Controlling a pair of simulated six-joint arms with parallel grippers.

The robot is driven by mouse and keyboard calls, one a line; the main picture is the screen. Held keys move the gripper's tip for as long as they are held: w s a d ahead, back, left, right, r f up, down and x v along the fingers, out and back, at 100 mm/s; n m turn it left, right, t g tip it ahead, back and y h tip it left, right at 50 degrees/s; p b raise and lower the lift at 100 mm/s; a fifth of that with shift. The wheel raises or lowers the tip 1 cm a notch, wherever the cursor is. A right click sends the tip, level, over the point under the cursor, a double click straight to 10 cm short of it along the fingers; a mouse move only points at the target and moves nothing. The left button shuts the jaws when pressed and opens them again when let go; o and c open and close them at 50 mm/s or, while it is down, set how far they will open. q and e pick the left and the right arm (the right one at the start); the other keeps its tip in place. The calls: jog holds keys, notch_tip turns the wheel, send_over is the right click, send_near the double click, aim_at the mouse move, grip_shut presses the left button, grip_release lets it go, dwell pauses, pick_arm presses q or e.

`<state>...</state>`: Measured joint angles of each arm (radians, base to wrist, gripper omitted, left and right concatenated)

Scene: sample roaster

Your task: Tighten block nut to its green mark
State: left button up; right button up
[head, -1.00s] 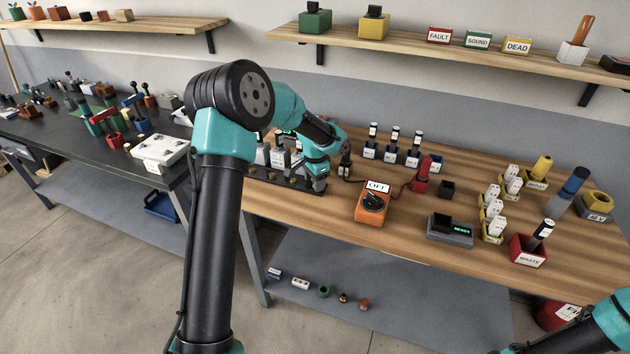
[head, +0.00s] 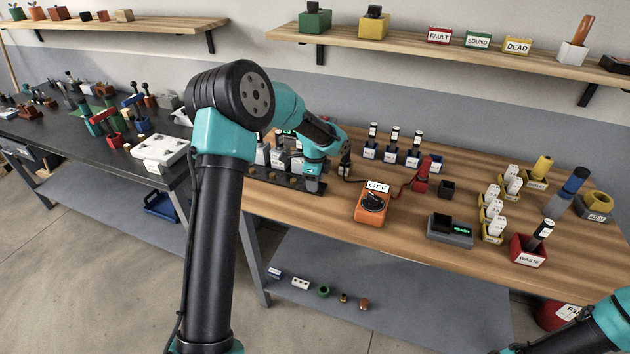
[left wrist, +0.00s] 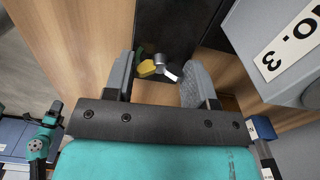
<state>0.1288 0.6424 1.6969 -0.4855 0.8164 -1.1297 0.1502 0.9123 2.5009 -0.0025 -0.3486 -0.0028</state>
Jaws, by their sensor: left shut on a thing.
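The block nut (left wrist: 160,59) shows in the left wrist view as a small silver hub with a yellow wing and a pale wing, on a dark rail. A green mark (left wrist: 139,53) lies just left of it. My left gripper (left wrist: 157,84) has one finger on each side of the nut and is shut on it; the contact itself is hard to see. In the head view my left gripper (head: 312,186) is low at the right end of the dark rail (head: 268,179), and the nut is hidden there. My right gripper is out of view.
A grey block labelled NO. 3 (left wrist: 295,55) stands close beside the left gripper. An orange switch box reading OFF (head: 371,205) is to its right, with a red-leaded connector (head: 421,178) beyond.

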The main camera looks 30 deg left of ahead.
pick_arm(q)
jog(key=shift+f+m, duration=0.1)
jog(key=shift+m, duration=0.2)
jog(key=o, duration=0.9)
jog(key=shift+o, duration=0.2)
notch_tip(320, 180, up, 18)
jog(key=shift+f, duration=0.25)
dwell(0.4)
